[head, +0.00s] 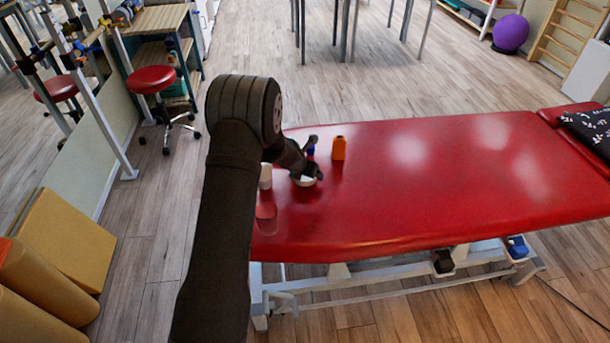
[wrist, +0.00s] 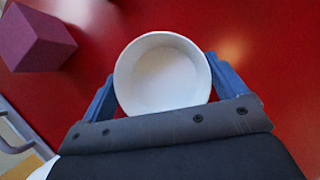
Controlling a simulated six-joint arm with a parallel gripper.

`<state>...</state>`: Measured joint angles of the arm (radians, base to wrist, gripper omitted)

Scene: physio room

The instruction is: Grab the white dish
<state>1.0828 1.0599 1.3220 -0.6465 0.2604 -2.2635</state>
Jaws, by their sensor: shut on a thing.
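The white dish (wrist: 162,72) is round with a raised rim and looks empty. In the wrist view it sits between the two blue fingers of my gripper (wrist: 160,82), which is shut on it from both sides. In the head view the dish (head: 304,181) shows as a small white shape at the left end of the red treatment table, under my gripper (head: 310,173). Part of the dish is hidden there by my gripper. I cannot tell whether the dish rests on the table or is slightly raised.
The red table (head: 430,185) is mostly clear to the right. An orange bottle (head: 339,148) and a small blue item (head: 311,151) stand behind the dish. A pale cup-like thing (head: 265,176) is to its left. The wrist view shows a purple block (wrist: 38,38).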

